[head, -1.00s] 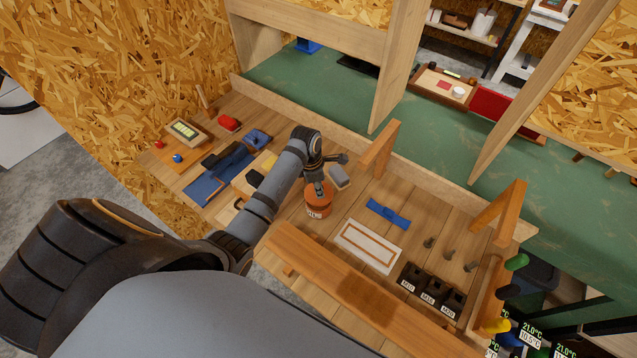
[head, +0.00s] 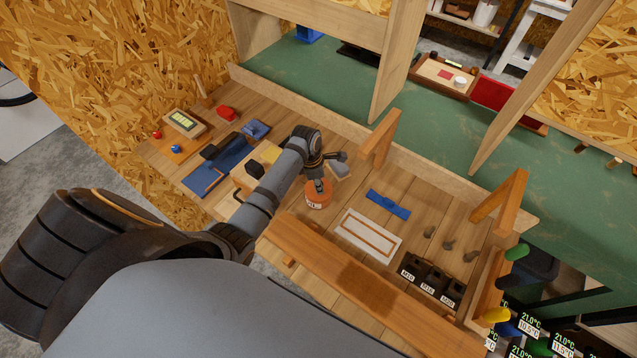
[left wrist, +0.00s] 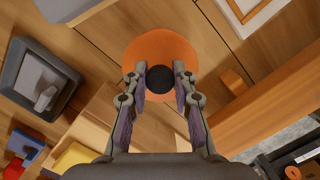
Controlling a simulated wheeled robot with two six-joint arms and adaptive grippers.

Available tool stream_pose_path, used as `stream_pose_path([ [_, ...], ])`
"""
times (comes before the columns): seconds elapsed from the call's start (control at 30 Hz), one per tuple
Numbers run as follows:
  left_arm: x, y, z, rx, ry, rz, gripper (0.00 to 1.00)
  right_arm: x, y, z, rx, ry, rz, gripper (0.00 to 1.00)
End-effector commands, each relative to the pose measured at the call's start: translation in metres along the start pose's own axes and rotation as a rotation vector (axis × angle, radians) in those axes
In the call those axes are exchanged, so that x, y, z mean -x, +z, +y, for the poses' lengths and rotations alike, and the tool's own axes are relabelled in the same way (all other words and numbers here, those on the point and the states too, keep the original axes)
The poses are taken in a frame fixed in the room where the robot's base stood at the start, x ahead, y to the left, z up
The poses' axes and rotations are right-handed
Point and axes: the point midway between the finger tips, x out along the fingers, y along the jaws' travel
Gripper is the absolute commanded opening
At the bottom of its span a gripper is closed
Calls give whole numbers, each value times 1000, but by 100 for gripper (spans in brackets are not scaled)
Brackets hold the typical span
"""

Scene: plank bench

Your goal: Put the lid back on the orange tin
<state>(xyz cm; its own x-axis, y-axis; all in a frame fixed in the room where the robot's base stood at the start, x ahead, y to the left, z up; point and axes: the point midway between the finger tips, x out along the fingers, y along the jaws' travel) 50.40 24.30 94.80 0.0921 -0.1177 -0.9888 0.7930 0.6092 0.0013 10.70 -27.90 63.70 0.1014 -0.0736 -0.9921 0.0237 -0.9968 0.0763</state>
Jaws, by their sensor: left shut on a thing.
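The orange tin (head: 317,201) stands upright on the plank bench in the head view, with a pale label on its side. My left gripper (head: 320,186) points down at its top. In the left wrist view the round orange lid (left wrist: 160,47) has a dark knob (left wrist: 160,80) at its centre. My left gripper (left wrist: 160,73) is shut on this knob, one finger on each side. The lid covers the tin's mouth from above, and I cannot tell whether it is seated or just above the rim. My right gripper is not in view.
A white framed board (head: 367,236), a blue piece (head: 388,204) and black labelled bins (head: 431,279) lie to the right. A wooden beam (head: 345,275) runs along the front.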

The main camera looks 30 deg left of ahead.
Motion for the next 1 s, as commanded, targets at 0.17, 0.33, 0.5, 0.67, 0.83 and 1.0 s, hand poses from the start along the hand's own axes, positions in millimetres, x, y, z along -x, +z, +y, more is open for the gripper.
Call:
stream_pose_path([
  [0.17,1,0,0,0,0,0,0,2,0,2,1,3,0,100],
  [0.33,2,0,0,0,-1,1,0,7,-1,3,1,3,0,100],
  [0.5,1,0,0,0,0,0,0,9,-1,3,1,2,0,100],
  [0.67,0,0,0,0,0,0,0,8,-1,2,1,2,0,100],
  [0.83,0,0,0,0,0,0,0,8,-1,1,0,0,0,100],
  [1.0,1,0,0,0,0,0,0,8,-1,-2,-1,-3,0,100],
])
